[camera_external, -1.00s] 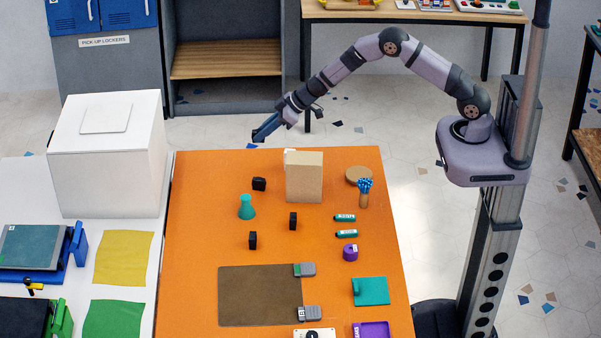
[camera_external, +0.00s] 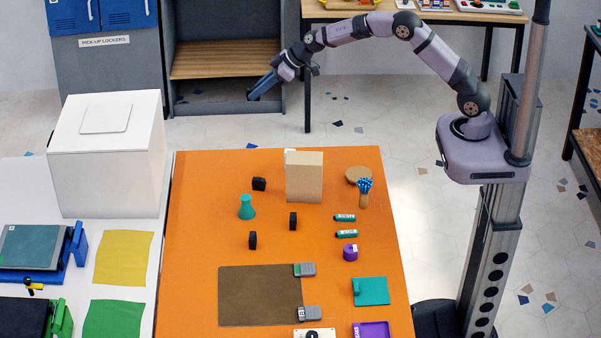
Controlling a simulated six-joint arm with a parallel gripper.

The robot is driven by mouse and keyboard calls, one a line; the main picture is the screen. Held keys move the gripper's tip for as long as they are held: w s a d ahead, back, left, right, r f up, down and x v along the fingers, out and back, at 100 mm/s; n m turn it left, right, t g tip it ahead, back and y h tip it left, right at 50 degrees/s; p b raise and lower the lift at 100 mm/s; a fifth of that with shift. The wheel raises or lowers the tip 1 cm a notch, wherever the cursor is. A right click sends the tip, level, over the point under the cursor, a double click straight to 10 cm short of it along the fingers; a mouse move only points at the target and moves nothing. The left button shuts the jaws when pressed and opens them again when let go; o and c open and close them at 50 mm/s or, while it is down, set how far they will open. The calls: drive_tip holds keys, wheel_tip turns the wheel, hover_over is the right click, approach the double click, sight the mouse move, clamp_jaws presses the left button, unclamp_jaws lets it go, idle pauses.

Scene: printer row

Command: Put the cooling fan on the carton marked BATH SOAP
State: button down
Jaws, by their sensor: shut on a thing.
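My gripper (camera_external: 262,86) is raised beyond the far edge of the orange table, in front of the open grey cabinet in the picture. It is shut on a dark blue-grey thing (camera_external: 259,89), too small and too close to the fingers to name or tell as the cooling fan. A plain tan carton (camera_external: 304,179) stands upright at the back of the table, with a small white piece behind its top left corner. No BATH SOAP marking can be read on its visible faces. My gripper is well clear of it, up and to the left in the picture.
Small black blocks (camera_external: 293,221), a teal flask-like piece (camera_external: 246,208), a cup of blue-tipped sticks (camera_external: 364,192) and a round tan disc (camera_external: 358,175) stand near the carton. A brown mat (camera_external: 258,295) lies in front. A white box (camera_external: 107,155) stands left.

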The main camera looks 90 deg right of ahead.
wheel_tip(320, 180, up, 5)
drive_tip(key=s+a+n+y, duration=0.1)
drive_tip(key=s+a, duration=0.1)
drive_tip(key=n+g+y, duration=0.3)
drive_tip(key=n+y, duration=0.3)
drive_tip(key=n, duration=0.3)
hover_over(299, 161)
drive_tip(key=s+d, duration=0.2)
drive_tip(key=s, duration=0.1)
wheel_tip(299, 161, down, 4)
drive_tip(key=shift+w+d+f+p, duration=0.1)
drive_tip(key=shift+d+f+p, duration=0.05)
drive_tip(key=shift+f, duration=2.4)
drive_tip(key=shift+w+d+f+p, duration=0.1)
drive_tip(key=shift+f+p, duration=0.05)
drive_tip(key=shift+f, duration=2.35)
drive_tip(key=shift+f, duration=0.15)
drive_tip(key=c, duration=1.7)
unclamp_jaws()
